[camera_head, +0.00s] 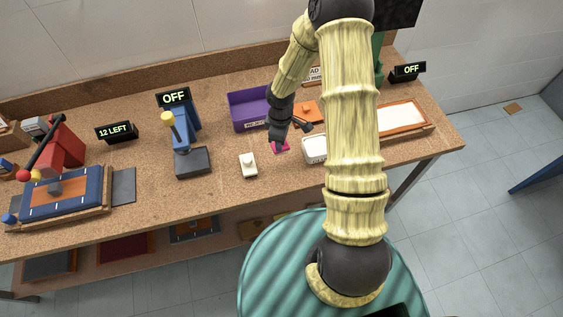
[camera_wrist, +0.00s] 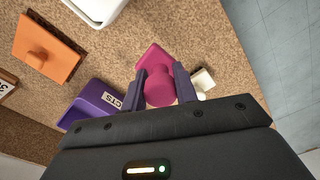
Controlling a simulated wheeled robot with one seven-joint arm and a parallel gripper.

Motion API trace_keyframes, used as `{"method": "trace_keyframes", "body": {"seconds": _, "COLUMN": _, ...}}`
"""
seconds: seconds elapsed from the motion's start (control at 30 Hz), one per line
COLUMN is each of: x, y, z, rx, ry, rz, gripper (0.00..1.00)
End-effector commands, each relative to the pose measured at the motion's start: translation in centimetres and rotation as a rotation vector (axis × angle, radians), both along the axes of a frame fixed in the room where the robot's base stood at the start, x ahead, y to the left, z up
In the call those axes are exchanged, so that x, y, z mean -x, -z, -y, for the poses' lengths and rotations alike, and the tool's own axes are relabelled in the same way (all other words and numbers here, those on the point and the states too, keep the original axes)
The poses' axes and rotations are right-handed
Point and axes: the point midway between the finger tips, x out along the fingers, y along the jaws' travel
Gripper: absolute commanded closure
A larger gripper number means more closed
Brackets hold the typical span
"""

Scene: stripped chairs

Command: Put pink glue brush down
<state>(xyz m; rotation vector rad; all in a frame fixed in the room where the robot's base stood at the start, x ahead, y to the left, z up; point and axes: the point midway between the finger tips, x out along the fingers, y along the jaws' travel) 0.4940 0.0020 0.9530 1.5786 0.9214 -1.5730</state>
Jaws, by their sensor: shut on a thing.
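The pink glue brush (camera_wrist: 158,90) has a round knob and a flat square base. In the wrist view its knob is between the two fingers of my gripper (camera_wrist: 166,88), which is shut on it. In the head view the pink brush (camera_head: 281,147) shows at the tip of my gripper (camera_head: 279,140), over the cork-coloured bench between the cream block and the white tub. Whether its base touches the bench or hangs just above it I cannot tell. My arm hides part of the bench to the right.
A cream block with a knob (camera_head: 248,166) stands to the left and a white tub (camera_head: 315,150) to the right. A purple bin (camera_head: 240,114) and an orange knobbed piece (camera_head: 303,110) lie behind. A blue press (camera_head: 192,162) stands farther left. Bare bench lies in front.

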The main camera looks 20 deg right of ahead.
Motion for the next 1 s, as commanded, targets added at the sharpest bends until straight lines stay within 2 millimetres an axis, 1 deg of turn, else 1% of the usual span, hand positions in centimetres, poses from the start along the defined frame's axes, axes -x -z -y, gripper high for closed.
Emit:
{"method": "trace_keyframes", "body": {"seconds": 0.4, "x": 0.1, "y": -2.1, "z": 0.1, "rx": 0.003, "ry": -0.674, "rz": 0.001, "gripper": 0.89}}
{"method": "trace_keyframes", "body": {"seconds": 0.6, "x": 0.2, "y": -2.9, "z": 0.1, "rx": 0.004, "ry": -0.955, "rz": 0.000, "gripper": 0.89}}
{"method": "trace_keyframes", "body": {"seconds": 0.73, "x": 0.3, "y": -3.2, "z": 0.1, "rx": 0.003, "ry": -1.047, "rz": -0.002, "gripper": 0.89}}
{"method": "trace_keyframes", "body": {"seconds": 1.0, "x": 0.3, "y": -3.3, "z": 0.1, "rx": 0.003, "ry": -1.065, "rz": -0.002, "gripper": 0.89}}
